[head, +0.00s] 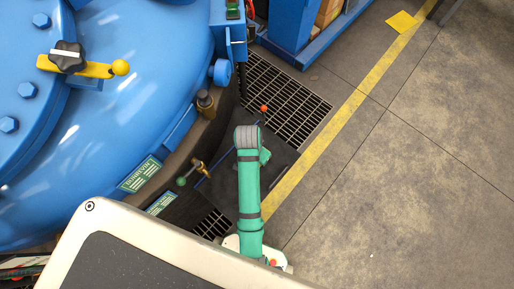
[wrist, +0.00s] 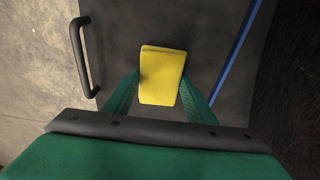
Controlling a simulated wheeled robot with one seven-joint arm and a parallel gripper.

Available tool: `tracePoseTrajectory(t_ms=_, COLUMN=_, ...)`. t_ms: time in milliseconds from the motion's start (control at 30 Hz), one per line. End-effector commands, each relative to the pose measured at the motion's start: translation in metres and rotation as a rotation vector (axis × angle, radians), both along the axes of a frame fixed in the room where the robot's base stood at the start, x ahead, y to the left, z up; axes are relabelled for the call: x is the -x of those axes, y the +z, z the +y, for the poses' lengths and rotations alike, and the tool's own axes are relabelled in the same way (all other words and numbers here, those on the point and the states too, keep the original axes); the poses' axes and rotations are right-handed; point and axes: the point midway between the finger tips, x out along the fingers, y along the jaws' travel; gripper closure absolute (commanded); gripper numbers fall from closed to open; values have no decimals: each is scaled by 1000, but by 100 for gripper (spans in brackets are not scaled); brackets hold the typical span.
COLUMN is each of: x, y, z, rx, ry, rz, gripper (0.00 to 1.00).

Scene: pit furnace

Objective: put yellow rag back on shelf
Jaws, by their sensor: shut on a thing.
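In the wrist view, a yellow rag (wrist: 162,72), a folded-looking rectangular block, sits between the green fingers of my gripper (wrist: 160,84). The gripper is shut on the rag, with one finger along each side. In the head view, my green arm reaches up over a dark panel beside the floor grating. The fingers and the held rag are hidden there. I cannot make out the shelf in either view.
A blue furnace vessel (head: 130,120) fills the left. Blue framing (head: 292,35) stands at the top. A floor grating (head: 285,95) and yellow line (head: 340,115) lie nearby. A black handle (wrist: 82,55) shows at left. Floor at right is clear.

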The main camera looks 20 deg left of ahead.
Motion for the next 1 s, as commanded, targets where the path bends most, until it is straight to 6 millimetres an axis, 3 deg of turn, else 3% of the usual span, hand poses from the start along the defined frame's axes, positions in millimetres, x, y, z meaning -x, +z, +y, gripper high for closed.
tracePoseTrajectory(t_ms=267, x=-1, y=-9, z=-1, rx=0, ry=-2, rz=-1, gripper=77)
tracePoseTrajectory(t_ms=300, x=-1, y=-9, z=-1, rx=0, ry=-3, rz=-1, gripper=40)
tracePoseTrajectory(t_ms=367, x=-1, y=-9, z=-1, rx=0, ry=-2, rz=-1, gripper=30)
tracePoseTrajectory(t_ms=733, x=0, y=-3, z=0, rx=-1, ry=-2, rz=-1, gripper=30)
tracePoseTrajectory(t_ms=1000, x=5, y=37, z=2, rx=-2, ry=-2, rz=-4, gripper=30)
